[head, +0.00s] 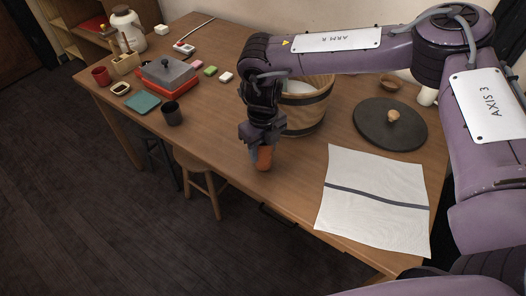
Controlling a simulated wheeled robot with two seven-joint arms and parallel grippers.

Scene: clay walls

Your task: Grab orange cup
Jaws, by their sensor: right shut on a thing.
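The orange cup (264,160) is near the front edge of the wooden table, left of the white cloth. My right gripper (262,144) points down at it from above and is shut on it. The fingers and palm hide the cup's upper part. I cannot tell whether the cup still touches the table. My left gripper is not in view.
A wooden tub (308,108) stands right behind my right gripper. A white cloth (375,195) and a round dark lid (390,122) lie to the right. A dark cup (172,113), a red cup (101,76) and a red-and-grey cooker (168,76) stand to the left. Stools are below the table edge.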

